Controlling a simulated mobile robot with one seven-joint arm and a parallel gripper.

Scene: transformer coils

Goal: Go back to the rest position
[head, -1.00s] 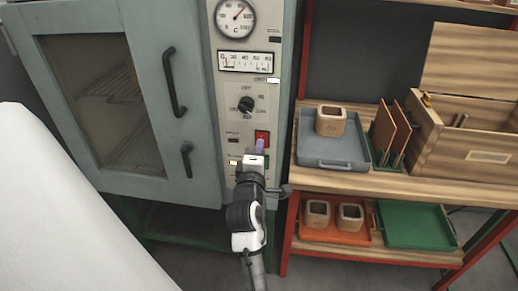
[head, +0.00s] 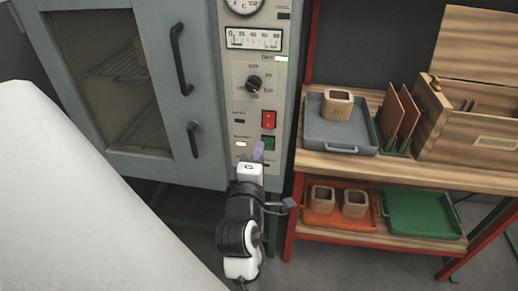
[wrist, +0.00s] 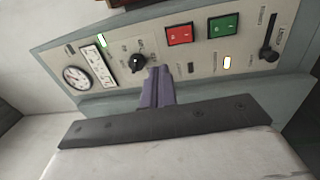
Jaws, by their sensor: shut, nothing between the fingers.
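My gripper (head: 258,150) is shut and empty, its purple fingers pressed together in front of the lower part of the oven's control panel. It overlaps the area beside the green switch (head: 268,144) and below the red switch (head: 268,119). I cannot tell if it touches the panel. In the wrist view the shut fingers (wrist: 158,88) point at the panel, with the black knob (wrist: 138,63) close to their tips and the red switch (wrist: 179,34) and green switch (wrist: 223,26) above and to the right.
The grey oven door (head: 185,150) is closed. To the right, a bench holds a grey tray (head: 340,139) with a wooden block, brown plates (head: 398,113) and an open wooden box (head: 475,130). Orange and green trays (head: 422,214) sit on its lower shelf. A white surface (head: 80,200) fills the lower left.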

